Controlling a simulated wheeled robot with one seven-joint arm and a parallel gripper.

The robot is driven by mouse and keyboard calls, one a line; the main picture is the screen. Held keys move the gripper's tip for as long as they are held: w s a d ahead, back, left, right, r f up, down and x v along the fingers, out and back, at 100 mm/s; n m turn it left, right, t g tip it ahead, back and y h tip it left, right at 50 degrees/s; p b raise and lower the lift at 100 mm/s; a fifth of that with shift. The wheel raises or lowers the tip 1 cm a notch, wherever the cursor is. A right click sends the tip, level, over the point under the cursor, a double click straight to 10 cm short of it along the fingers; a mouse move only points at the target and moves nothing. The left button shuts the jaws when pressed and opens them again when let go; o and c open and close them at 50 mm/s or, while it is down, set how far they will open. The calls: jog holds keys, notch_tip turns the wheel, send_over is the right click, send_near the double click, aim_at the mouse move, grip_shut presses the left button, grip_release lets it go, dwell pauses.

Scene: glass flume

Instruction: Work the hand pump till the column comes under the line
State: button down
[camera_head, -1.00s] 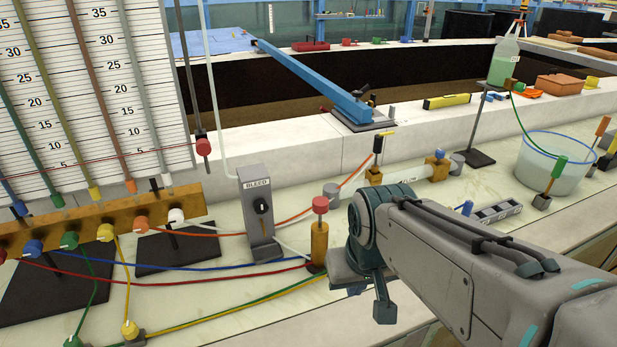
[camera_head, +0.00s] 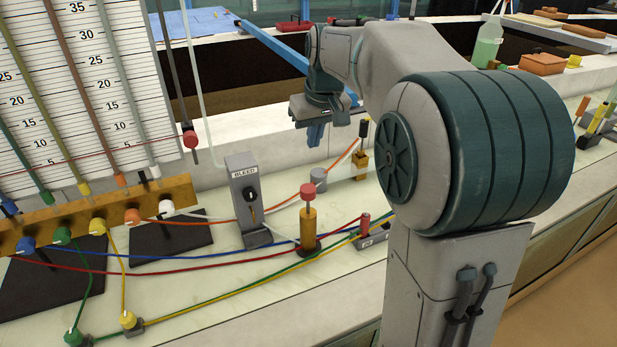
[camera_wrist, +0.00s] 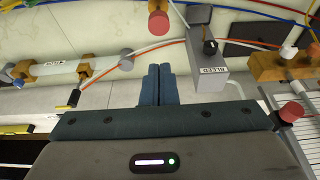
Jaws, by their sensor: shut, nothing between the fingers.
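The hand pump (camera_head: 308,228) appears to be the upright brass cylinder with a red knob (camera_head: 308,191) on top; it stands on the pale bench. The knob also shows at the top of the wrist view (camera_wrist: 158,22). My gripper (camera_head: 315,135) is shut and empty, pointing down above the bench, behind the pump and apart from it. Its fingers (camera_wrist: 159,70) are together in the wrist view. The coloured tubes stand against a numbered scale board (camera_head: 105,60) at left. A thin red line (camera_head: 85,167) crosses the board low down. I cannot make out the liquid levels.
The grey BLEED box (camera_head: 247,200) with a black knob stands left of the pump. A brass manifold (camera_head: 100,215) with coloured knobs lies below the board. Coloured hoses run across the bench. A red slider (camera_head: 190,138) hangs on a rod beside the board.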

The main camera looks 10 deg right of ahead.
aim_at(310, 192)
jog(key=x, duration=0.4)
jog(key=p+x, duration=0.1)
jog(key=x, duration=0.8)
jog(key=shift+s+d, duration=0.1)
jog(key=shift+s, duration=0.35)
jog(key=shift+f, duration=0.6)
jog(key=shift+f, duration=0.1)
notch_tip(310, 192, down, 5)
jog(key=b, duration=0.4)
jog(key=shift+s, duration=0.1)
